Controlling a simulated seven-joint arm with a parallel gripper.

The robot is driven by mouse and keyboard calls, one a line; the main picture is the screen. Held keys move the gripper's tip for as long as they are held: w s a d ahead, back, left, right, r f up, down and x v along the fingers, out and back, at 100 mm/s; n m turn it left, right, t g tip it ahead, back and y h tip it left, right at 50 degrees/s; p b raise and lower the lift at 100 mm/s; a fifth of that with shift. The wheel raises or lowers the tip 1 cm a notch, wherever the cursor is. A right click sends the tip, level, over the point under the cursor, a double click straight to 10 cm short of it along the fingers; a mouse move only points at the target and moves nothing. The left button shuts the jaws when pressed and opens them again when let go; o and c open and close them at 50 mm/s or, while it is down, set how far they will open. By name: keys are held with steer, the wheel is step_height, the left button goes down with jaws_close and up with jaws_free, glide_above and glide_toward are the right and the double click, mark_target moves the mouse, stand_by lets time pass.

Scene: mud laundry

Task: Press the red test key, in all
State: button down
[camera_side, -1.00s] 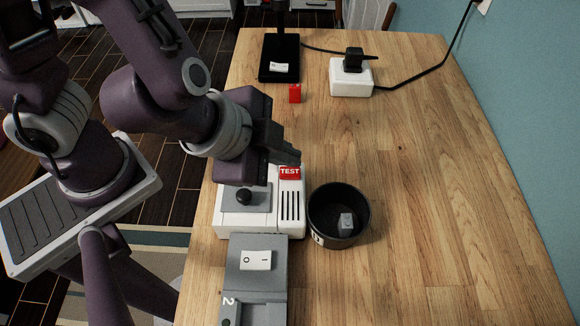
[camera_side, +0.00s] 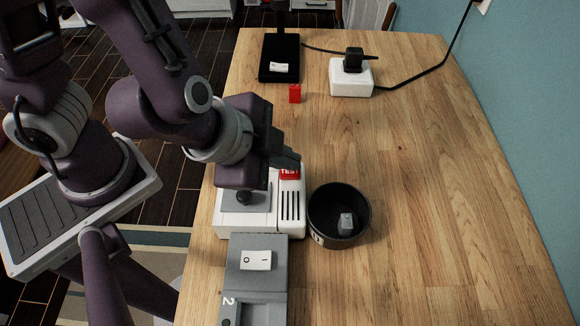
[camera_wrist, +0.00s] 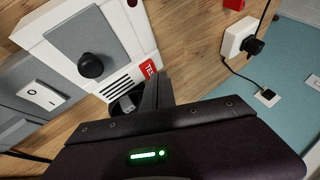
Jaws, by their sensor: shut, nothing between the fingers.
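The red test key (camera_side: 289,174), marked TEST, sits at the top right of a white box (camera_side: 232,222) that also has a black knob and dark slots. My gripper (camera_side: 290,160) is shut and empty, its fingertips at the far edge of the key and covering part of it. In the wrist view the key (camera_wrist: 147,69) shows beside my shut fingers (camera_wrist: 157,92). I cannot tell whether the fingertips touch it.
A grey box (camera_side: 258,281) with a white rocker switch stands in front of the white box. A black bowl (camera_side: 361,192) holding a small grey block stands to the right. A red block (camera_side: 295,93) and a white socket box (camera_side: 351,78) lie farther back. The table's right side is clear.

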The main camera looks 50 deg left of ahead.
mark_target(287, 173)
steer(key=shift+f, duration=0.35)
stand_by(0.5)
steer(key=shift+r, duration=0.85)
steer(key=shift+r, duration=0.1)
steer(key=shift+r, duration=2.4)
